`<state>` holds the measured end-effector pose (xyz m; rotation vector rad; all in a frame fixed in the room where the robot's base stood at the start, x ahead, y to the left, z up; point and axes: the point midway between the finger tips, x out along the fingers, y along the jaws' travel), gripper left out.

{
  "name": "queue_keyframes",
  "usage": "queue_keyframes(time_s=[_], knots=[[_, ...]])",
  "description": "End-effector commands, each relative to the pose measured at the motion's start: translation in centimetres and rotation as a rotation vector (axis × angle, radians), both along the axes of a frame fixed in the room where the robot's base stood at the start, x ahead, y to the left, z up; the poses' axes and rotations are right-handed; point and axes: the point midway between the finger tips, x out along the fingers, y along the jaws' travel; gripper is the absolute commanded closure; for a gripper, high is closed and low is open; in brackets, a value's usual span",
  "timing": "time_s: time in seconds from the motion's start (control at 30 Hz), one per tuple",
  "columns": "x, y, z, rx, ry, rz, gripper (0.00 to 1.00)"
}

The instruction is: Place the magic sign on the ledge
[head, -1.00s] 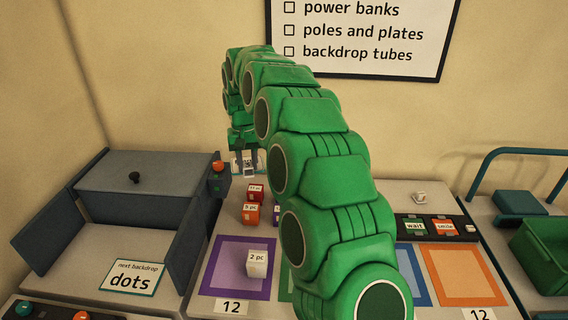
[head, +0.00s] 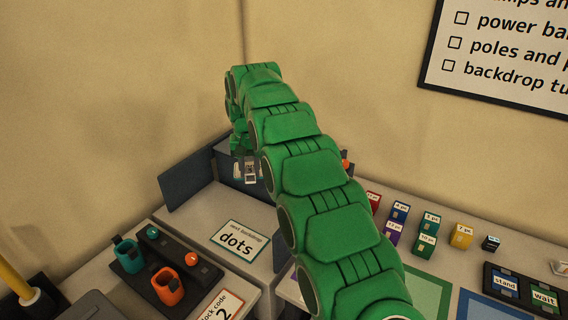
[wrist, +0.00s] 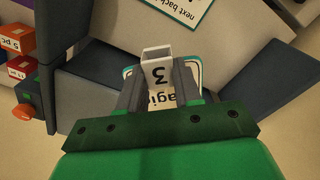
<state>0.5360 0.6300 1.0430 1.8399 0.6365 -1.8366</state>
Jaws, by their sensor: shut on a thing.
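The magic sign (wrist: 165,102) is a white card with a teal border. In the wrist view its partly covered lettering reads "agic". My gripper (wrist: 160,86) is shut on the block and holds the sign. In the head view my gripper (head: 248,172) is at the far left-middle, over the grey-blue box (head: 228,172) in the corner. The arm hides much of that box. I cannot tell which surface is the ledge, or whether the sign touches anything below.
Small labelled blocks (head: 398,212) stand right of the arm.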

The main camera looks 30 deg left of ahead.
Motion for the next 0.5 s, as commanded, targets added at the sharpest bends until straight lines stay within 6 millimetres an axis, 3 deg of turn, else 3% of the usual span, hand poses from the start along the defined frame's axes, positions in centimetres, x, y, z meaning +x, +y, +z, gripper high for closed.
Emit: queue_keyframes(time_s=[0.2, 0.5], knots=[[-3.2, 3.0, -0.4, -0.002, 0.001, 0.054, 1.00], [-6.2, 5.4, -0.8, -0.003, 0.002, 0.104, 1.00]])
